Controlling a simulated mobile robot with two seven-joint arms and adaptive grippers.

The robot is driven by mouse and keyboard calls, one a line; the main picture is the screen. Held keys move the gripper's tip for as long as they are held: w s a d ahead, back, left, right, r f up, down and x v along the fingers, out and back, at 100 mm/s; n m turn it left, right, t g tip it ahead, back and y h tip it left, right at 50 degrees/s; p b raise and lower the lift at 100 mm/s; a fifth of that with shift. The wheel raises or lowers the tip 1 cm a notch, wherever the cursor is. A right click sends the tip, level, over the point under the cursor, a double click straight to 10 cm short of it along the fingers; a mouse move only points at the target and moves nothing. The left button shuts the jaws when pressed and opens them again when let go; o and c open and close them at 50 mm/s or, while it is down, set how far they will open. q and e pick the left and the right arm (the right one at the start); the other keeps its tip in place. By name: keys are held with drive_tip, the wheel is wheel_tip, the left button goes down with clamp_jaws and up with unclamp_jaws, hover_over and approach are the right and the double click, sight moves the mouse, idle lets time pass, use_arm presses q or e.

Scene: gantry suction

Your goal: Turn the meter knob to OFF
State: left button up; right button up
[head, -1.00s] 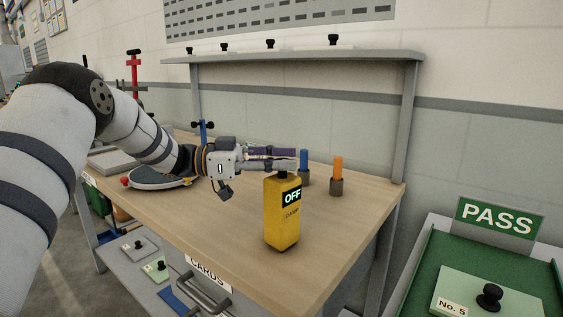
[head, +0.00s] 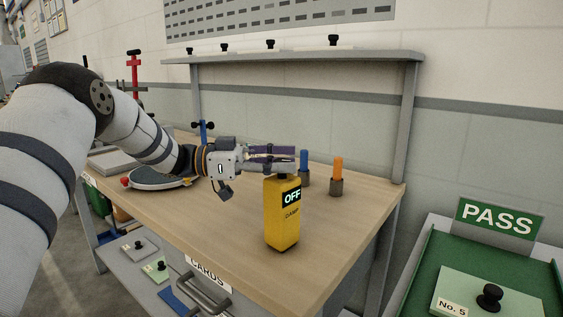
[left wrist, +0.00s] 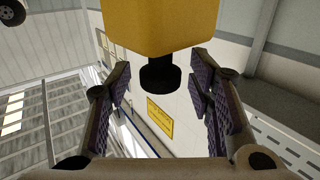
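The yellow meter (head: 281,222) stands upright near the right front of the wooden table, and its display reads OFF. In the left wrist view its yellow body (left wrist: 160,22) fills the top. Its black knob (left wrist: 160,74) sits between the two finger pads, with a gap showing on both sides. My left gripper (head: 292,160) is level at the top of the meter. In the left wrist view the left gripper (left wrist: 163,95) is open and holds nothing. In the head view the fingers largely hide the knob. My right gripper is not in view.
Blue (head: 304,162) and orange (head: 338,172) pegs in dark holders stand behind the meter. A shelf (head: 300,56) with black knobs spans the back. A green PASS tray (head: 416,290) lies at right. The table right of the meter is clear.

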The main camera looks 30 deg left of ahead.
use_arm(q)
drive_tip(key=shift+a, duration=0.1)
drive_tip(key=v, duration=1.2)
